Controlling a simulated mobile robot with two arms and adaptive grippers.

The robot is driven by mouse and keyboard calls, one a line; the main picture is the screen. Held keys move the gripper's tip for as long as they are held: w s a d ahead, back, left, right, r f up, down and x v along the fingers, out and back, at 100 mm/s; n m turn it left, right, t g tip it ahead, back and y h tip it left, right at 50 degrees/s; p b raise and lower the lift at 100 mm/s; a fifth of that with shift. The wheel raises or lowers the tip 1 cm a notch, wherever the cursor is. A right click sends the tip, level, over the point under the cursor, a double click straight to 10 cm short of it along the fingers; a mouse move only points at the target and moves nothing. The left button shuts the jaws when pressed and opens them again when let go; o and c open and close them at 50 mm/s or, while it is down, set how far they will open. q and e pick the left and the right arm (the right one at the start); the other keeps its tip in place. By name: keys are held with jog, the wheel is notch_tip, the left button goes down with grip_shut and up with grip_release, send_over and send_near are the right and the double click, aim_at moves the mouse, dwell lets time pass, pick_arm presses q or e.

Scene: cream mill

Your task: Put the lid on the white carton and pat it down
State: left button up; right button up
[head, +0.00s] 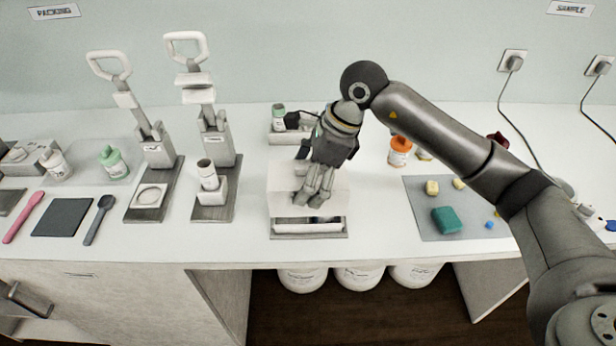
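The white carton (308,228) stands on a grey plate near the front edge of the bench, in the middle of the head view. A white lid-like panel (283,203) covers most of its top. A gap at the front shows a dark item inside. My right gripper (312,200) points down over the panel, its fingers close together with no clear gap. Its fingertips overlap the panel, and whether they touch it or pinch it I cannot tell. A grey part at the lower left edge looks like my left gripper (22,299), below bench height and cut off.
Two grey presses (155,150) (214,145) with white handles stand left of the carton. A small bottle tray (287,135) is behind it. An orange bottle (399,152) and a grey mat (442,220) with coloured blocks lie to the right. White bench shows between carton and mat.

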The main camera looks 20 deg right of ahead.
jog(key=shift+f, duration=0.25)
jog(key=shift+f+b, duration=1.15)
jog(key=shift+b, duration=0.15)
jog(key=shift+f, duration=0.1)
jog(key=shift+b, duration=0.4)
dwell(0.4)
jog(key=shift+f, duration=0.2)
jog(key=shift+f+b, duration=0.3)
jog(key=shift+b, duration=0.25)
jog(key=shift+f, duration=0.1)
jog(key=shift+f+b, duration=0.25)
jog(key=shift+b, duration=0.25)
